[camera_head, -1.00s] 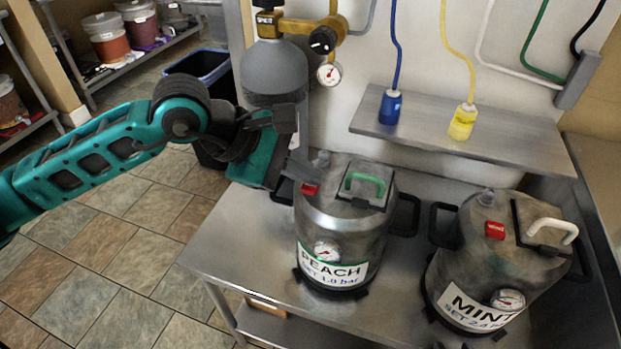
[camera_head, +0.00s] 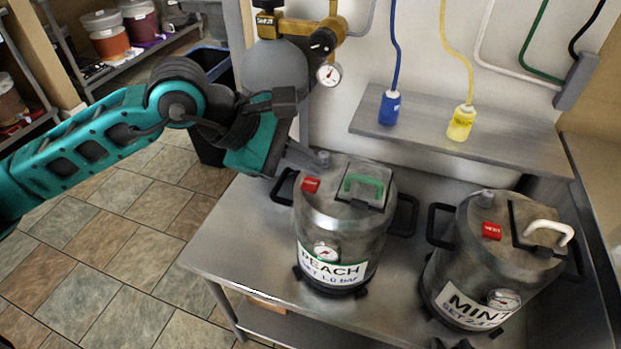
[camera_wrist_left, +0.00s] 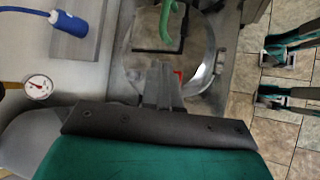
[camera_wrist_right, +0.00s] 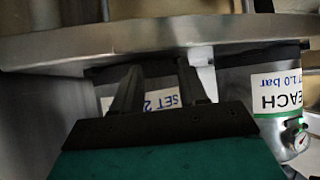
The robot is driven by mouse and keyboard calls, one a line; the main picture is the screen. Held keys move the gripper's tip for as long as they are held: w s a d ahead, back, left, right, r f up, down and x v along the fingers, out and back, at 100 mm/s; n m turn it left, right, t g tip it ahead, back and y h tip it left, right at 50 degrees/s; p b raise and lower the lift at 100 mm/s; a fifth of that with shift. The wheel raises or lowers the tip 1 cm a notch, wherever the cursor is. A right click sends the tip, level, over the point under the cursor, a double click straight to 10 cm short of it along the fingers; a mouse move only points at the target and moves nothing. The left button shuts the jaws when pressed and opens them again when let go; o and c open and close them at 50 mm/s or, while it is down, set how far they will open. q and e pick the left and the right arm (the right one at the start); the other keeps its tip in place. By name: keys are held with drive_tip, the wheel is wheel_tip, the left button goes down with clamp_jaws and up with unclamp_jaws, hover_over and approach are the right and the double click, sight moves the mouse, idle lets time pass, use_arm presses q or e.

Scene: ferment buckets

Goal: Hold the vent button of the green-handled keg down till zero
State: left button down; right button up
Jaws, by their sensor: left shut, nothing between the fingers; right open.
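The peach keg (camera_head: 320,222) stands on the steel table with a green handle (camera_head: 366,182), a red vent button (camera_head: 311,185) and a round gauge (camera_head: 326,251); the needle is too small to read. My left gripper (camera_head: 318,162) is shut and empty, its tips above and behind the button, apparently apart from it. In the left wrist view the fingers (camera_wrist_left: 162,82) partly cover the red button (camera_wrist_left: 179,76), below the green handle (camera_wrist_left: 166,20). My right gripper (camera_wrist_right: 160,78) is open and empty near the table edge, seen only in its wrist view, with keg labels beyond it.
The mint keg (camera_head: 490,255) with a white handle and its own red button stands to the right. Blue (camera_head: 389,107) and yellow (camera_head: 461,123) hose fittings sit on the shelf (camera_head: 520,142) behind. A gas cylinder (camera_head: 272,68) with a gauge stands behind my left gripper.

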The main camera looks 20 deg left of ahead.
sight(305, 185)
use_arm(q)
drive_tip(key=shift+r+p, duration=1.15)
drive_tip(key=shift+r, duration=1.15)
